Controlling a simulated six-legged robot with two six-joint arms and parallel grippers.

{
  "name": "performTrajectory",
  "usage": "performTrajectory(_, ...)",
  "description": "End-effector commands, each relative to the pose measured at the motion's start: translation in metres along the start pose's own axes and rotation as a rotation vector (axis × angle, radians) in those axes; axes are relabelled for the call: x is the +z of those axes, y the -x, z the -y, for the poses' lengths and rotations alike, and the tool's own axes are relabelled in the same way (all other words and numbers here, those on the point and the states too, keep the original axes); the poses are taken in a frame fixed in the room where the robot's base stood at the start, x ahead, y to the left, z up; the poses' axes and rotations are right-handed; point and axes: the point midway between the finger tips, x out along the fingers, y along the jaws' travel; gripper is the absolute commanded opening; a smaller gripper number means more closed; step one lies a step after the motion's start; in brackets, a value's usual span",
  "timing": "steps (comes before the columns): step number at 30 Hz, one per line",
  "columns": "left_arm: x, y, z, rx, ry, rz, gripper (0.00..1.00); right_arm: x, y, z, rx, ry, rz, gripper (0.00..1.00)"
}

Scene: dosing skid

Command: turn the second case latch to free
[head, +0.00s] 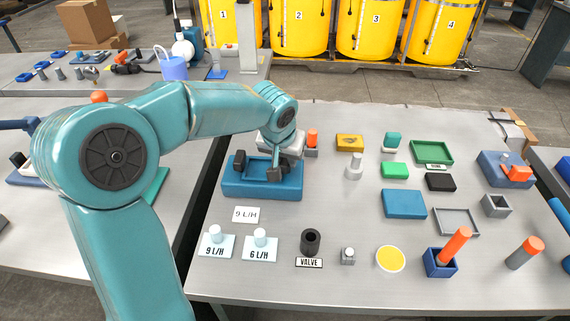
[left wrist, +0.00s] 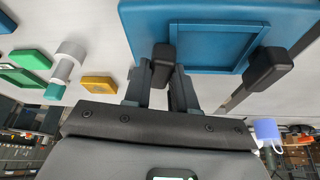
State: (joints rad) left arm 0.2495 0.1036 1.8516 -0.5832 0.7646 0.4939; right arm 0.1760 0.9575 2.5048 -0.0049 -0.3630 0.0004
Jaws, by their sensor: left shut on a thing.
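The blue case (head: 262,190) lies flat on the right-hand metal table, with a recessed square panel in its top. It has two black latches. The right latch (head: 274,174) is between the fingers of my left gripper (head: 273,162), and the left latch (head: 240,158) stands apart from it. In the left wrist view my left gripper (left wrist: 165,88) is shut on the near latch (left wrist: 163,57). The case (left wrist: 215,18) fills the top there. My right gripper is not in view.
An orange-topped post (head: 312,138) and a yellow block (head: 349,142) stand close to the right of the case. The table between case and blue plate (head: 404,204) is mostly clear.

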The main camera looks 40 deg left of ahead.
Motion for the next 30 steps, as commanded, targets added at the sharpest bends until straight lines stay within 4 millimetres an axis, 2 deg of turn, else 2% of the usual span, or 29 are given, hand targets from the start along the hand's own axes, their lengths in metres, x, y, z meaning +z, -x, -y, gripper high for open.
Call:
performTrajectory(1, 0.005, -0.006, -0.002, -0.014, 0.026, 0.01, 0.0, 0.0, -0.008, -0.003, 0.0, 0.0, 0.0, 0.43)
performTrajectory(9, 0.004, -0.005, -0.002, -0.07, 0.163, 0.012, 0.0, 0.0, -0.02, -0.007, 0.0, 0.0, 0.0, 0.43)
performTrajectory(30, 0.004, -0.003, -0.002, -0.097, 0.231, 0.018, 0.0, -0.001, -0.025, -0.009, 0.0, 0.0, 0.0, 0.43)
